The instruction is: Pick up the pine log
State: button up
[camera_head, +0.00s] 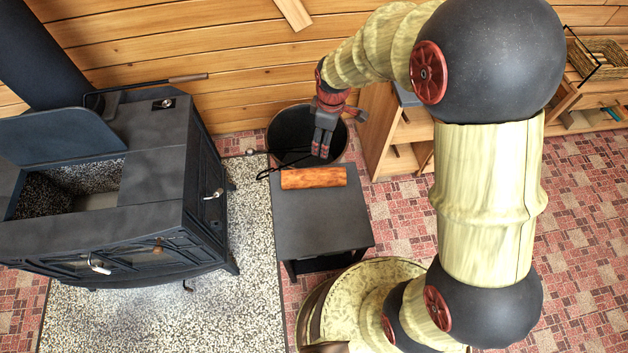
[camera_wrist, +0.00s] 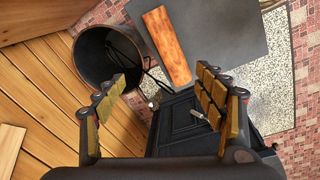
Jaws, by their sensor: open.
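The pine log (camera_head: 313,178) is a reddish-brown piece lying on the far edge of a small dark table (camera_head: 320,225). In the wrist view the log (camera_wrist: 167,46) lies beyond my fingers on the grey tabletop (camera_wrist: 225,30), roughly ahead of the gap between them. My gripper (camera_head: 324,150) is above and just behind the log, over the dark bucket, in the head view. In the wrist view my gripper (camera_wrist: 165,90) has its two padded fingers wide apart with nothing between them. The log is fully visible and apart from the fingers.
A dark bucket (camera_head: 285,135) stands behind the table, with a black tool leaning in it. A black stove (camera_head: 120,210) with an open top is at the left. A wooden shelf (camera_head: 378,140) stands right of the bucket. Wooden wall planks (camera_head: 180,45) are behind.

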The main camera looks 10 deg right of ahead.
aim_at(313, 174)
jog(key=a+f+n+b, duration=0.1)
jog(key=f, duration=0.6)
jog(key=a+f+n+g, duration=0.1)
jog(key=f+n, duration=0.1)
jog(key=f, duration=0.5)
jog(key=a+f+n+b, duration=0.1)
jog(key=f, duration=0.6)
jog(key=shift+w+f+n+b, duration=0.15)
jog(key=shift+w+n+b, duration=0.15)
jog(key=shift+w+b, duration=0.1)
jog(key=f+b, duration=0.1)
jog(key=f, duration=0.3)
jog(key=w+f+b, duration=0.1)
jog(key=shift+a+f+b, duration=0.25)
jog(key=shift+f+b, duration=0.1)
jog(key=shift+f, duration=0.05)
jog(key=shift+r, duration=0.1)
jog(key=c, duration=0.3)
jog(key=c, duration=1.3)
jog(key=shift+r, duration=0.1)
